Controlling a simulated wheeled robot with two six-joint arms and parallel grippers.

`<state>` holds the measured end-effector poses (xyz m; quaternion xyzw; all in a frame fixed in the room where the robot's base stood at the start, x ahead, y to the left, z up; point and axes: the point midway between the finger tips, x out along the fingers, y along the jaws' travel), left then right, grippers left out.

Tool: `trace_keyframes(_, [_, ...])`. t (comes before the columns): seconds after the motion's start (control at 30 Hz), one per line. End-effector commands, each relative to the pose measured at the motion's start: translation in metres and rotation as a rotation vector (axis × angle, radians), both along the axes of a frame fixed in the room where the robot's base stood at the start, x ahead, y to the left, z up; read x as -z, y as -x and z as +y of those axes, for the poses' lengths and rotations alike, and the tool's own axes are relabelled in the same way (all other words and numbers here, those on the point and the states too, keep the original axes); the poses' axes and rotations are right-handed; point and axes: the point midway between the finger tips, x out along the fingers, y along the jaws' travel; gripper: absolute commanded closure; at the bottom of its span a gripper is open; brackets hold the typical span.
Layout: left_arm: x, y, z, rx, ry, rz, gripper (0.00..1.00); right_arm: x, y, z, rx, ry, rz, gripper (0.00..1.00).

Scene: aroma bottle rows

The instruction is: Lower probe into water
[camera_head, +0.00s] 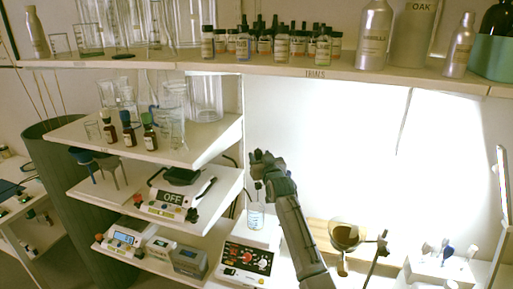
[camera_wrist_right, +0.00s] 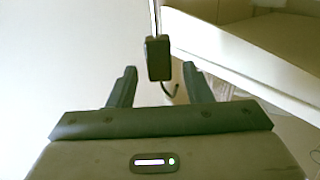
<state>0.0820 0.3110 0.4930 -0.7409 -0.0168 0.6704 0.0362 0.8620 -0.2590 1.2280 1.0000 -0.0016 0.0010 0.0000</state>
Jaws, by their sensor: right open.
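My right gripper (camera_head: 262,158) is raised in the middle of the head view, above a small glass beaker (camera_head: 256,217) with pale liquid in it. The beaker stands on a white hotplate (camera_head: 246,265) with a dark control panel. In the right wrist view the open fingers (camera_wrist_right: 161,76) stand on either side of a small black block (camera_wrist_right: 158,58), which has a thin rod above it and a curved cable below. This looks like the probe's holder. A thin dark piece shows just above the beaker; I cannot tell whether its tip is in the water. My left gripper is out of view.
A long upper shelf (camera_head: 330,74) with bottles runs above the arm. Side shelves on the left hold glassware, a device marked OFF (camera_head: 172,199) and small meters. A glass funnel with brown contents (camera_head: 345,236) stands to the right of my right arm.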

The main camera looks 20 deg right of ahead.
Motion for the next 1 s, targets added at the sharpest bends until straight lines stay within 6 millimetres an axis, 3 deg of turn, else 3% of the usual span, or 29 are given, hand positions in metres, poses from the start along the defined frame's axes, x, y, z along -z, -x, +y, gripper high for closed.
trace_keyframes(0.33, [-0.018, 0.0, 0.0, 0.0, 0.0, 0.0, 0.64, -0.002, -0.041, 0.0, 0.0, 0.0, 0.0, 0.55])
trace_keyframes(0.83, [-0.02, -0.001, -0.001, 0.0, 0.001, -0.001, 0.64, 0.0, -0.05, 0.0, 0.0, 0.0, 0.0, 0.55])
trace_keyframes(1.0, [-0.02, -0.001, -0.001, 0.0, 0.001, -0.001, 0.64, 0.001, -0.05, 0.0, 0.0, 0.0, 0.0, 0.88])
